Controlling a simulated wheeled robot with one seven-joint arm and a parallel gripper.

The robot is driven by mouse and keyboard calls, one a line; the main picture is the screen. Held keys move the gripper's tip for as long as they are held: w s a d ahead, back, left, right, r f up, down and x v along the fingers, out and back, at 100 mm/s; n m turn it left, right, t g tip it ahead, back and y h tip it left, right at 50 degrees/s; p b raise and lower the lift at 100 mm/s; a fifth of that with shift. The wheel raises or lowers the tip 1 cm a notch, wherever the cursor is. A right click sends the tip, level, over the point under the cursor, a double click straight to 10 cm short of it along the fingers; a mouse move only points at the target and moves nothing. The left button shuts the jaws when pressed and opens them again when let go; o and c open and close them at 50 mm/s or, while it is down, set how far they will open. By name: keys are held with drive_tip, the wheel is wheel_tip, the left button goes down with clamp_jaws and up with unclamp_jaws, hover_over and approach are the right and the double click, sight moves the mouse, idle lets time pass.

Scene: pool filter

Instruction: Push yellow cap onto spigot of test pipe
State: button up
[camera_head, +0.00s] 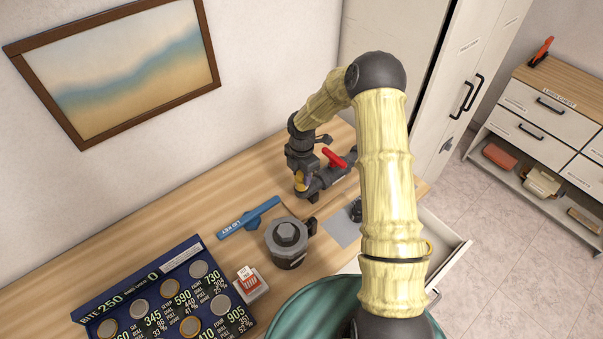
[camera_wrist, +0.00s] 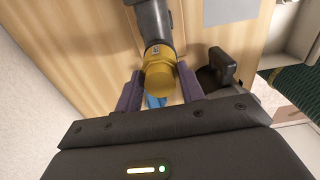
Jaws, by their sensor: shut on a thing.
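The yellow cap (camera_wrist: 160,74) sits between the two purple fingers of my gripper (camera_wrist: 159,88), which is shut on it. In the wrist view the cap lines up with the end of the dark grey test pipe (camera_wrist: 153,20) and meets it, with no clear gap showing. How far the cap is over the spigot cannot be told, as the spigot itself is hidden. In the head view the cap (camera_head: 299,183) is partly visible under my gripper (camera_head: 304,177), at the left end of the test pipe (camera_head: 322,182). The pipe has a red valve handle (camera_head: 334,158).
A blue lid key (camera_head: 248,217), a dark grey pot with a hexagonal top (camera_head: 287,238) and a grey mat (camera_head: 345,229) lie in front of the pipe. A priced display board (camera_head: 225,290) is at front left. A drawer (camera_head: 447,243) stands open at right.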

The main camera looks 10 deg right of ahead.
drive_tip(key=shift+f, duration=0.25)
drive_tip(key=o, duration=1.2)
drive_tip(key=shift+c, duration=0.2)
drive_tip(key=shift+r, duration=0.1)
drive_tip(key=shift+r+p, duration=1.85)
drive_tip(key=shift+r, duration=0.65)
